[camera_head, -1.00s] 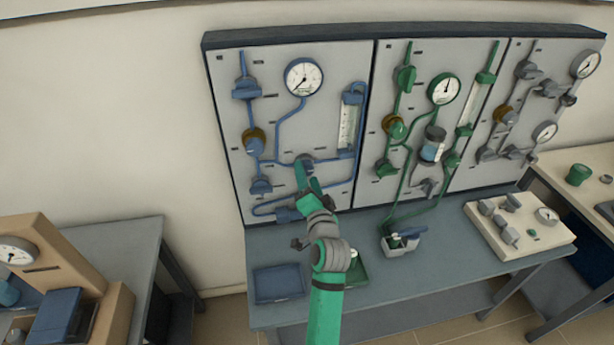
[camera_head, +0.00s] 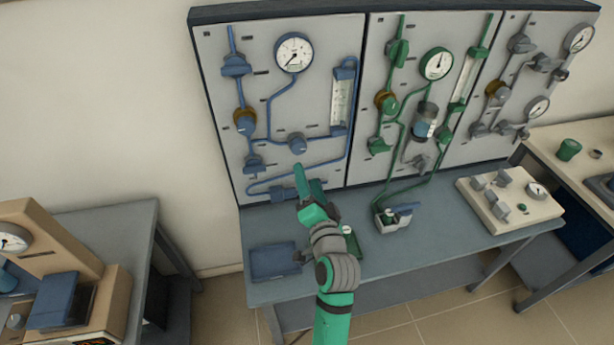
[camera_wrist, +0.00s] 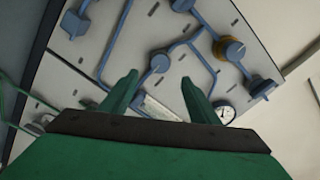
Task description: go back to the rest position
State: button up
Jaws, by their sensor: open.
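My gripper (camera_head: 309,186) is green, open and empty, in front of the lower part of the blue-piped panel (camera_head: 215,70) in the head view. In the wrist view its two fingers (camera_wrist: 160,100) stand apart with nothing between them but the panel behind. A blue knob (camera_head: 297,143) on the panel lies just above the fingertips, apart from them in the picture; it also shows in the wrist view (camera_wrist: 160,63). My arm reaches up from the bottom of the head view and hides part of the bench.
A grey-blue bench (camera_head: 450,235) carries a blue tray (camera_head: 274,261), a small white box (camera_head: 393,217) and a cream block with fittings (camera_head: 510,200). A green-piped panel (camera_head: 380,60) stands right of the blue one. A tan instrument (camera_head: 95,290) stands at the left. Bare floor shows between the tables.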

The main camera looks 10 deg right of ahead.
jog(key=s+a+f+n+g+h, duration=0.1)
jog(key=s+a+f+n, duration=0.15)
jog(key=s+f, duration=0.6)
jog(key=s+a+f+n+g+h, duration=0.1)
jog(key=s+a+f+n, duration=0.15)
jog(key=s+f, duration=0.65)
jog(key=s+a+r+n, duration=0.1)
jog(key=s+a+n, duration=0.2)
jog(key=s, duration=0.9)
jog(key=s+a+r+n+y, duration=0.1)
jog(key=s+a+n, duration=0.2)
jog(key=s, duration=1)
jog(key=shift+a+g+y, duration=0.3)
jog(key=shift+a, duration=0.3)
